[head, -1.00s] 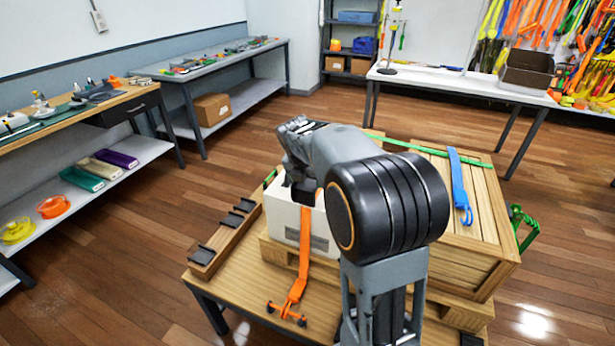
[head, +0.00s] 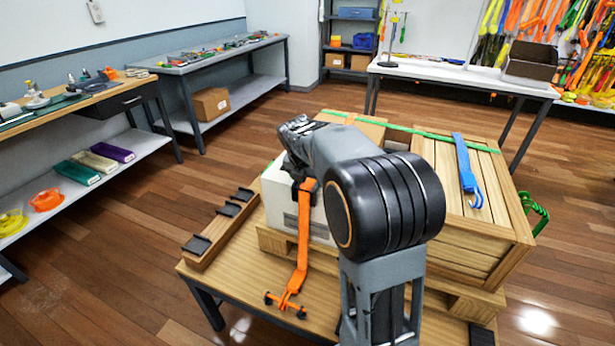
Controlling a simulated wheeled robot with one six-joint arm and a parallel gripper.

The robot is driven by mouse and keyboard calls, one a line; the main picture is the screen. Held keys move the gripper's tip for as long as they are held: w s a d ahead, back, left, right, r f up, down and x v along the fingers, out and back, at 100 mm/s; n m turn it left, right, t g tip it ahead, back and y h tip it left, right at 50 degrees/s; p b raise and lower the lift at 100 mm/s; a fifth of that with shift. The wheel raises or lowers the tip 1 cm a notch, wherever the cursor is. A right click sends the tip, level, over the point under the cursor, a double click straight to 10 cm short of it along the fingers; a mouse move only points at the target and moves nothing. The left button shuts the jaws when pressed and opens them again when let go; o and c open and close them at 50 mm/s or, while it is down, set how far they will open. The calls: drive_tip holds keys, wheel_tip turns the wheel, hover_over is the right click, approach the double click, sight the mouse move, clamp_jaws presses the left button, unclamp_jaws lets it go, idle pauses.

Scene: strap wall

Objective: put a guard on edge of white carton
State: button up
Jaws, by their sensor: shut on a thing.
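The white carton (head: 272,196) stands on a pallet on the wooden table, left of my arm. An orange strap (head: 303,235) hangs down its front, with its hook end on the table. My gripper (head: 291,168) points down at the carton's top front edge and is mostly hidden by my own wrist. It is shut on a dark piece, which looks like a black guard (head: 297,177). I cannot tell whether this piece touches the carton. Several black guards (head: 228,209) lie on a wooden strip at the table's left side.
A wooden crate (head: 455,233) with a blue strap (head: 466,175) on top stands right of the carton. A green strap (head: 425,133) runs over the load behind. Workbenches (head: 140,100) line the left wall. Floor is clear left of the table.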

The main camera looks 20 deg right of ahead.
drive_tip(key=shift+w+d, duration=0.1)
drive_tip(key=o, duration=0.9)
drive_tip(key=shift+o, duration=0.2)
